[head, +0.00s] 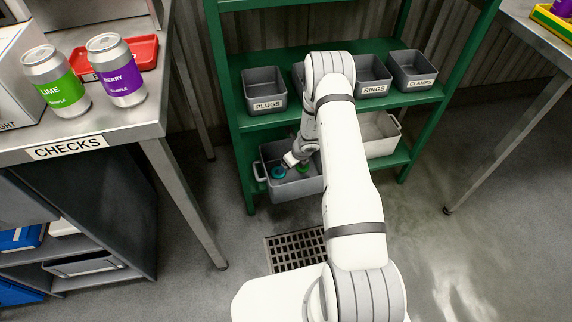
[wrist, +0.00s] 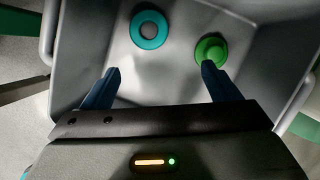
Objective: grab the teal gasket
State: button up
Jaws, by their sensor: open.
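The teal gasket (wrist: 149,29) is a flat ring lying in a grey bin (wrist: 175,85) in the wrist view. It also shows in the head view (head: 278,172), at the left inside the grey bin (head: 294,190) on the green rack's low shelf. My gripper (wrist: 160,78) is open and empty, with its two dark blue fingers apart. The gasket lies beyond the fingertips, between them and nearer the left one. In the head view my arm hides part of the bin, and the fingertips are hard to make out.
A green knobbed piece (wrist: 211,50) lies in the same bin, close to my right fingertip. The bin's walls rise around both pieces. Above is a shelf with bins labelled PLUGS (head: 265,92), RINGS (head: 371,78) and CLAMPS (head: 413,72). A steel table (head: 130,125) stands at left.

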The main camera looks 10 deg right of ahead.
aim_at(278, 173)
jog(key=shift+w+a+f+n+y, duration=0.15)
jog(key=shift+w+a+f+n, duration=0.25)
jog(key=shift+a+n, duration=0.15)
jog(key=shift+w+a+f+n+y, duration=0.15)
jog(key=shift+w+a+f+n, duration=0.1)
jog(key=shift+a+f+n, duration=0.25)
jog(key=b+x, duration=0.2)
jog(key=x, duration=0.5)
jog(key=shift+w+f, duration=0.15)
jog(key=shift+f, duration=0.1)
jog(key=shift+c, duration=0.3)
jog(key=c, duration=1)
